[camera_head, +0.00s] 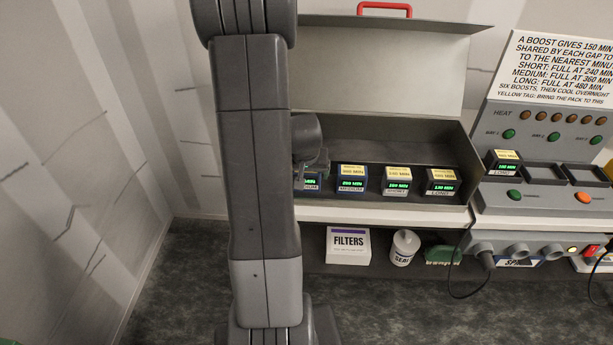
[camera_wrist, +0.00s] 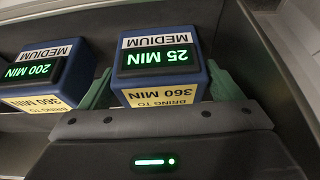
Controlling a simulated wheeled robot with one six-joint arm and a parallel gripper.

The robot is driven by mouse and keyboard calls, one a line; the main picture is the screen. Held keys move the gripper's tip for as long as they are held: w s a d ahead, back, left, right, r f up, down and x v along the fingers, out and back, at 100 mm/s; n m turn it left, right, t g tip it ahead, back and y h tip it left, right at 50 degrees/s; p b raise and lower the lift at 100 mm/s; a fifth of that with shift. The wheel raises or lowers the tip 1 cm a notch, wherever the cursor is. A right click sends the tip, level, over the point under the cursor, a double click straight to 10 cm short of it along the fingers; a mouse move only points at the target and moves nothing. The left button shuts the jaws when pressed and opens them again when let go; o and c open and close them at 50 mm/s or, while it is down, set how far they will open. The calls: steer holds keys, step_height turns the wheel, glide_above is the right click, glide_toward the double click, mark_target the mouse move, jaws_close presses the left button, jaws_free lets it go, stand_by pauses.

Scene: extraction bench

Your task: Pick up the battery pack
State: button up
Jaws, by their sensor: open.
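A blue battery pack (camera_wrist: 160,62) labelled MEDIUM, with a green 25 MIN display and a yellow "bring to 360 min" tag, fills the middle of the wrist view, upside down. In the head view only a sliver of this pack (camera_head: 313,184) shows beside my arm. My gripper (camera_wrist: 158,72) is open, with one green finger on each side of the pack; I cannot tell whether they touch it. In the head view my gripper (camera_head: 315,166) is partly hidden by my arm. A second MEDIUM pack (camera_wrist: 45,75), showing 200 MIN, stands close by; it also shows in the head view (camera_head: 351,179).
A SHORT pack (camera_head: 397,181) and a LONG pack (camera_head: 441,183) stand further right in the open grey case (camera_head: 390,150). The charger (camera_head: 540,200) at right holds a LONG pack (camera_head: 503,162) beside two empty bays.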

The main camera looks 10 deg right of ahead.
steer(key=shift+x, duration=1.2)
steer(key=c, duration=1.2)
steer(key=shift+o, duration=0.2)
steer(key=shift+r, duration=0.15)
